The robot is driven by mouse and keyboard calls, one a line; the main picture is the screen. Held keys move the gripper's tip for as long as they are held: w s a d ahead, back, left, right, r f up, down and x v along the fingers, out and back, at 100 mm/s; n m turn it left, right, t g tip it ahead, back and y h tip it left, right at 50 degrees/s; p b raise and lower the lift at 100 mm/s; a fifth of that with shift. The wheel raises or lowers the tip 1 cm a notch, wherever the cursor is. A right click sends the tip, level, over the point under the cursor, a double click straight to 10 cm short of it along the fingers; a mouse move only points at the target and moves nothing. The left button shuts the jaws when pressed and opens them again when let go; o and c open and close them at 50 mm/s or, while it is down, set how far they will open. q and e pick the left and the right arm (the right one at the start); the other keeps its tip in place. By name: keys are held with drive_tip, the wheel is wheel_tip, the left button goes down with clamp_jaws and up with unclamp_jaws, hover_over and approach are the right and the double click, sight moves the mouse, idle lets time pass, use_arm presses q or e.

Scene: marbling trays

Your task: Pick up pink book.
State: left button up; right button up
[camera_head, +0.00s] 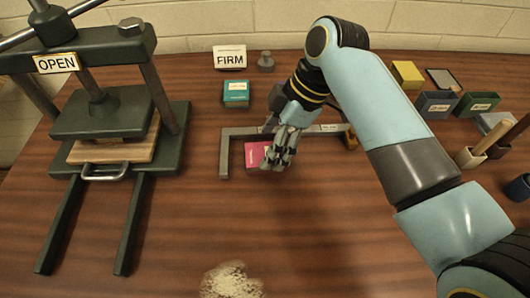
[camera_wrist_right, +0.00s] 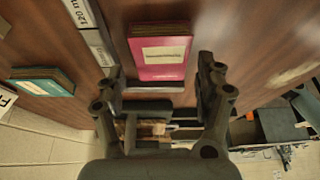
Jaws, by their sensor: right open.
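The pink book (camera_head: 252,154) lies on the wooden table, inside a grey angular frame (camera_head: 224,152). My right gripper (camera_head: 277,158) is over its right part and hides some of it. In the right wrist view the pink book (camera_wrist_right: 148,70) shows its pink cover with a pale label. The fingers of my right gripper (camera_wrist_right: 159,68) are open, one on each side of the book's near end, with gaps between them and the book. I cannot tell how high the fingertips are above the table. My left gripper is not in view.
A dark press (camera_head: 110,110) with an OPEN sign (camera_head: 56,63) is at the left. Small boxes (camera_head: 437,104) are at the back right. Pale crumbs (camera_head: 230,282) lie at the front; the table's middle front is otherwise clear.

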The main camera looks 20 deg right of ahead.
drive_tip(key=shift+x, duration=1.4)
drive_tip(key=shift+s, duration=0.1)
drive_tip(key=c, duration=1)
drive_tip(key=shift+r, duration=0.1)
